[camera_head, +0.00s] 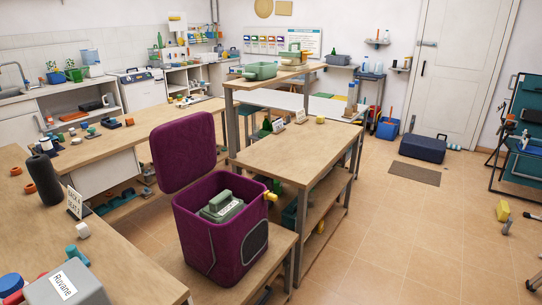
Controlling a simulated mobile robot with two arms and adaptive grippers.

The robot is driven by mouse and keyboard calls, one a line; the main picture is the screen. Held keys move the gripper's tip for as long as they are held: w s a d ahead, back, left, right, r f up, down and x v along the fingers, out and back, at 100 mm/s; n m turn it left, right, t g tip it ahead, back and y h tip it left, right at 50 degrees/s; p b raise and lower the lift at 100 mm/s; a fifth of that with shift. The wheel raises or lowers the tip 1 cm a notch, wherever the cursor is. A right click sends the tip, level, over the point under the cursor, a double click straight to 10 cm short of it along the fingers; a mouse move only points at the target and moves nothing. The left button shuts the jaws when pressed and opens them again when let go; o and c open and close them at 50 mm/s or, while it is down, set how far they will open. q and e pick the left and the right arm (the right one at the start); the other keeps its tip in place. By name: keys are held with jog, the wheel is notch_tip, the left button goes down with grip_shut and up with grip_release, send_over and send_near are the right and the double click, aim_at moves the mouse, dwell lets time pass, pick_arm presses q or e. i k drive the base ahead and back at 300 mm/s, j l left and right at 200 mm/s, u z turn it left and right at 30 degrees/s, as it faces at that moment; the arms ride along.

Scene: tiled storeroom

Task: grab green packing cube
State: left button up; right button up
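A grey-green case with a handle (222,206) sits inside an open purple box (205,248); it may be the green packing cube, but I cannot be sure. The box stands on a low wooden surface and its purple lid (183,152) is raised at the back. The case's lower part is hidden by the box walls. Another greenish item (292,57) is on the raised shelf further back, too small to identify. Neither of my grippers is in view.
A counter (110,262) lies to the left, with a grey box labelled Ruvane (66,288). The tiled floor at right is largely clear.

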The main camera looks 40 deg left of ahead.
aim_at(222, 208)
jog(key=i+u, duration=0.7)
jog(key=i+l+u, duration=0.4)
jog(key=i+j, duration=0.05)
jog(key=j, duration=0.05)
